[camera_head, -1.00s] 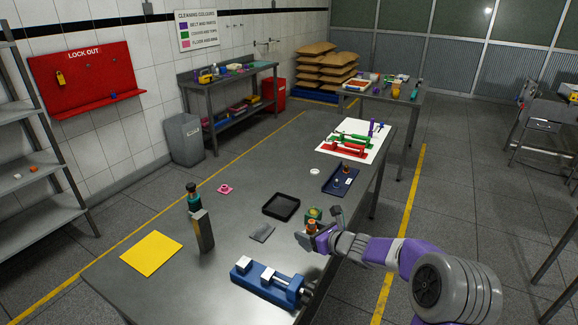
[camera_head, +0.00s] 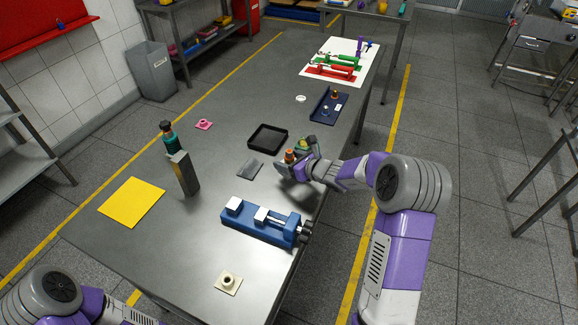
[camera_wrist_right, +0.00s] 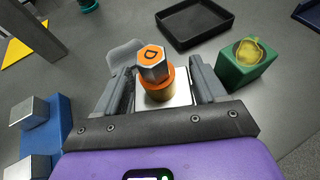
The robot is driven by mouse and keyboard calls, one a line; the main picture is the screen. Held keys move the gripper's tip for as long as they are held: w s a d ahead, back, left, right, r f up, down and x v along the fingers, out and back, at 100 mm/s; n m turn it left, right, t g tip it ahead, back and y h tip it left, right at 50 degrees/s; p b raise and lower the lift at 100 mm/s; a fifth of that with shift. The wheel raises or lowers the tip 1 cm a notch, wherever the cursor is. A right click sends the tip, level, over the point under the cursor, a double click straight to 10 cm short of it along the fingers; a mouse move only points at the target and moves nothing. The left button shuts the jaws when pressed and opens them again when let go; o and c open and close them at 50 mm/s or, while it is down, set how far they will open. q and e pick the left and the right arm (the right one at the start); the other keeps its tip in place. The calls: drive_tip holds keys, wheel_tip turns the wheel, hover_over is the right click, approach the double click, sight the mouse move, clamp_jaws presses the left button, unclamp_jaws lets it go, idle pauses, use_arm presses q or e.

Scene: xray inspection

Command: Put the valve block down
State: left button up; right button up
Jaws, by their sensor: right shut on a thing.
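In the head view the orange cap shows at the right gripper (camera_head: 291,163), near the table's right edge. I cannot tell whether the block's underside touches the table. My left arm shows at the lower left of the head view, but its gripper is out of view.
A green block with a yellow top (camera_wrist_right: 247,62) and a black tray (camera_wrist_right: 193,21) lie beyond the gripper. A blue vise (camera_head: 250,224) lies on the near side. A grey plate (camera_head: 247,168), an upright grey block (camera_head: 185,175) and a yellow sheet (camera_head: 131,202) are left.

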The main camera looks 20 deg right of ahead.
drive_tip(key=shift+f, duration=1.3)
drive_tip(key=shift+f+b, duration=0.1)
drive_tip(key=shift+b, duration=0.3)
drive_tip(key=o, duration=0.9)
drive_tip(key=shift+f, duration=0.2)
drive_tip(key=o, duration=0.5)
drive_tip(key=shift+r, duration=0.1)
drive_tip(key=shift+r, duration=0.1)
drive_tip(key=shift+s+d+r, duration=0.15)
drive_tip(key=shift+s+r, duration=0.05)
drive_tip(key=p+v, duration=0.2)
drive_tip(key=v, duration=0.9)
drive_tip(key=shift+s, duration=0.25)
